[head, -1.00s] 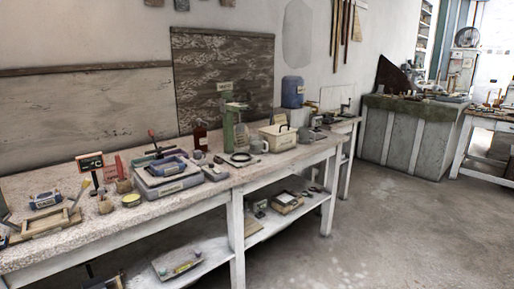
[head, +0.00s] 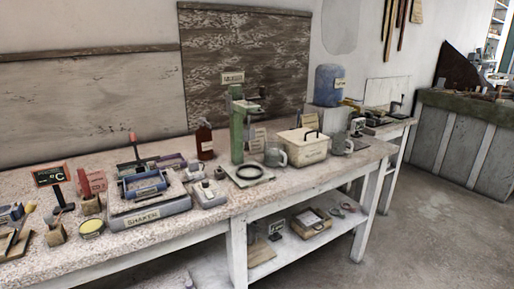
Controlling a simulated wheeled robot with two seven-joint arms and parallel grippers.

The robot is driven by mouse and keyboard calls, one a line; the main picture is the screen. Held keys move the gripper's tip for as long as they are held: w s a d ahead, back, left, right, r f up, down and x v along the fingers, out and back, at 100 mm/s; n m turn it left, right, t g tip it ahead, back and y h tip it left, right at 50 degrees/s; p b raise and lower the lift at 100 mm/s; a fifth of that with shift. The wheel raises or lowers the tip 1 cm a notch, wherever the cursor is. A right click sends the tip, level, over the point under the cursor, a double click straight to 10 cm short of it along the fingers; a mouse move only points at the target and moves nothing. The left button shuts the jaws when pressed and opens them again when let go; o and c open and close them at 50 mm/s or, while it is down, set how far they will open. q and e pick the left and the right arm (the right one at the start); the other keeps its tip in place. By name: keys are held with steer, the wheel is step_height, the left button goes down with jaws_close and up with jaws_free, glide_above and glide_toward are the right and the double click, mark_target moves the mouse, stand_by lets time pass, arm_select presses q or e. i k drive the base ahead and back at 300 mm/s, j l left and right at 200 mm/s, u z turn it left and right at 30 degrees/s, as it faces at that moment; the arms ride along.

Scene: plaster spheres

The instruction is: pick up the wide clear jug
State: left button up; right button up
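Two small greyish vessels with handles stand on the long workbench (head: 150,232) in the head view. One grey jug (head: 274,156) sits between the green stand (head: 238,130) and a cream lidded box (head: 302,150). The other grey jug (head: 337,146) stands just right of that box, near the bench's right end. Both look upright. They are too small to tell which is the wide clear jug, or whether either is clear. Neither of my grippers is in view.
A shaker labelled device (head: 150,211), a red-brown bottle (head: 204,141) and a blue container (head: 328,86) also stand there. The lower shelf holds a small wooden box (head: 310,221). Open floor (head: 425,240) lies to the right.

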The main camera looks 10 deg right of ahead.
mark_target(274, 153)
steer(key=i+l+u, duration=0.3)
steer(key=i+l, duration=0.15)
steer(key=l, duration=0.2)
steer(key=i+l+u, duration=0.2)
steer(key=l, duration=0.15)
steer(key=i+l+u, duration=0.15)
steer(key=l, duration=0.2)
steer(key=i+l+u, duration=0.15)
steer(key=l, duration=0.25)
steer(key=i+l+u, duration=0.15)
steer(key=l, duration=0.25)
steer(key=k, duration=0.05)
